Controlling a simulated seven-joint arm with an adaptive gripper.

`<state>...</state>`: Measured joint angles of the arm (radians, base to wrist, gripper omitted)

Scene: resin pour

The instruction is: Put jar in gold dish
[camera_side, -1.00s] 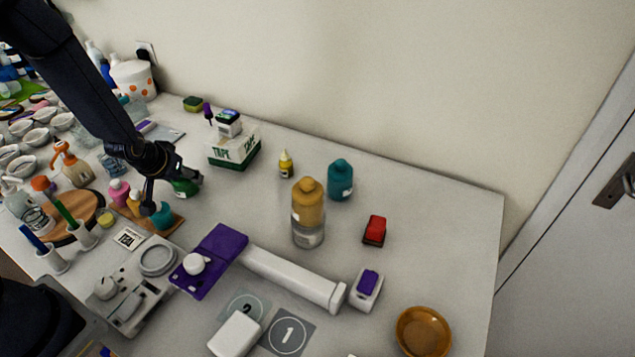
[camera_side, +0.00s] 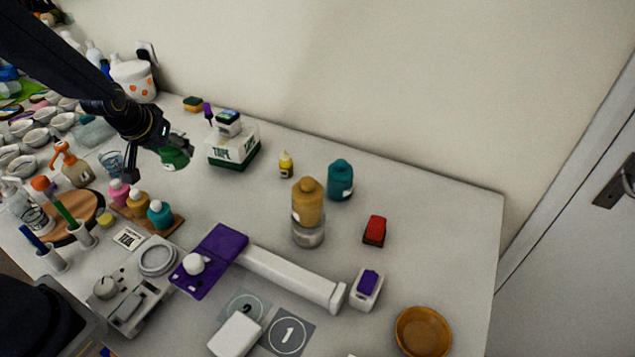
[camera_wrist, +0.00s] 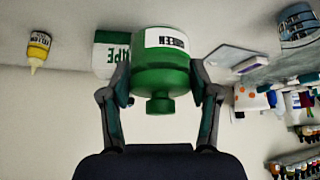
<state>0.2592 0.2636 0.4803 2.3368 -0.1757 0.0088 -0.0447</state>
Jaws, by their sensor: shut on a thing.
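A green jar (camera_side: 177,152) with a white label is held in my gripper (camera_side: 160,148) above the left part of the table. In the wrist view the jar (camera_wrist: 160,78) sits between both fingers of my gripper (camera_wrist: 162,90), which is shut on it. The jar appears upside down in that view. The gold dish (camera_side: 423,333), a round shallow amber-brown bowl, stands at the table's front right. It looks empty and is far to the right of my gripper.
A tape box (camera_side: 234,148) stands just right of the jar. Yellow-tan (camera_side: 308,200) and teal (camera_side: 340,180) bottles, a red-topped block (camera_side: 375,231) and a white purple-topped block (camera_side: 367,287) stand between jar and dish. A purple plate (camera_side: 210,262) with a white bar lies in front.

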